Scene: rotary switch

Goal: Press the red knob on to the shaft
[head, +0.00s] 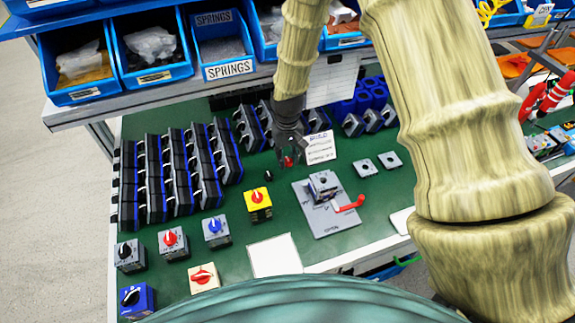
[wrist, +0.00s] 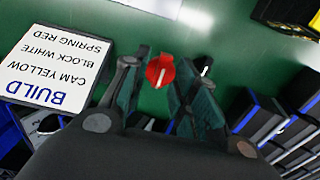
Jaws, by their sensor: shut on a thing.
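My gripper (head: 288,152) hangs above the green bench mat, left of the grey fixture plate (head: 318,222). It is shut on the red knob (head: 287,162), which shows between the fingertips. In the wrist view, the red knob (wrist: 160,71) has a white pointer line and sits between the fingers of my gripper (wrist: 160,76). A grey switch block (head: 323,185) stands on the fixture plate, with a red lever (head: 350,204) beside it. My gripper and the knob are apart from this block, behind and left of it. The shaft is too small to make out clearly.
A BUILD sign (head: 320,147) stands close right of my gripper. Rows of dark switch modules (head: 175,165) fill the left. A loose black knob (head: 268,175) and a yellow switch box (head: 258,204) stand nearby. Blue bins (head: 222,45) line the shelf above the bench.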

